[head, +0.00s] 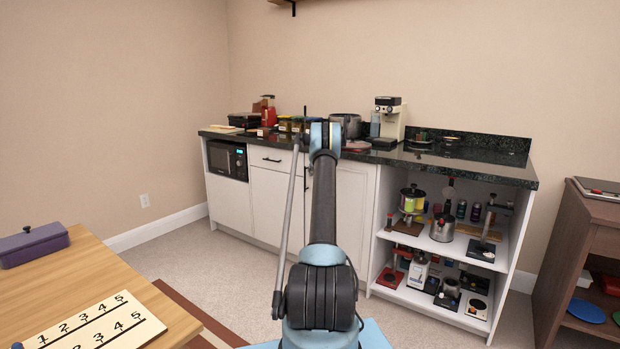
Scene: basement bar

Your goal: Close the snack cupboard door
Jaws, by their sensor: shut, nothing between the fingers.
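No label marks the snack cupboard, so I cannot tell which front is its door. The white base cabinet (268,208) under the dark counter has a door below a drawer (270,158). Another white door panel (353,205) is partly hidden behind my arm. A dark upright handle shows beside my arm. These fronts look flush, but my arm hides part of them. The open shelves (388,238) at the right end show no door. My arm rises in front of the cabinet; its gripper is not visible.
The black counter (475,166) carries a coffee machine (392,117), a pot and several small items. A microwave (227,160) sits at the left end. A wooden table (75,275) stands front left, a brown shelf unit (573,240) right. Carpet is free before the cabinet.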

